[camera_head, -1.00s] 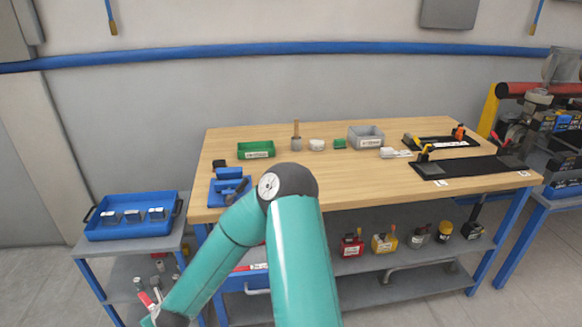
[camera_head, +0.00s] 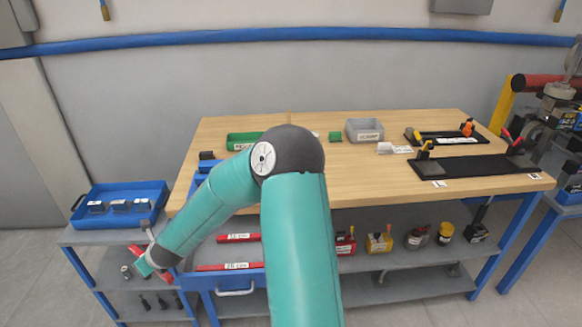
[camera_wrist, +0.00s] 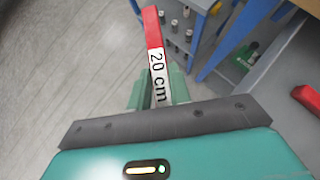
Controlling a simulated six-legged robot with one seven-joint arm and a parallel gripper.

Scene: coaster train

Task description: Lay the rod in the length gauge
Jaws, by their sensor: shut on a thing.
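My gripper (camera_wrist: 157,92) is shut on a red rod (camera_wrist: 153,28) with a white "20 cm" label. The rod points away from the gripper, its far end free. In the head view my gripper (camera_head: 148,262) is low at the left, in front of the side cart and below the bench top, and the red rod (camera_head: 165,275) shows beside it. Two black boards with upright clamps, a front one (camera_head: 465,167) and a back one (camera_head: 440,138), lie on the bench's right side. I cannot tell which fixture is the length gauge.
An open blue drawer (camera_head: 258,281) under the bench (camera_head: 365,187) holds other red labelled rods (camera_head: 212,267). A blue tray (camera_head: 122,222) stands on the left cart. Green (camera_head: 242,134) and grey bins (camera_head: 364,123) stand at the bench's back. The bench's middle front is clear.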

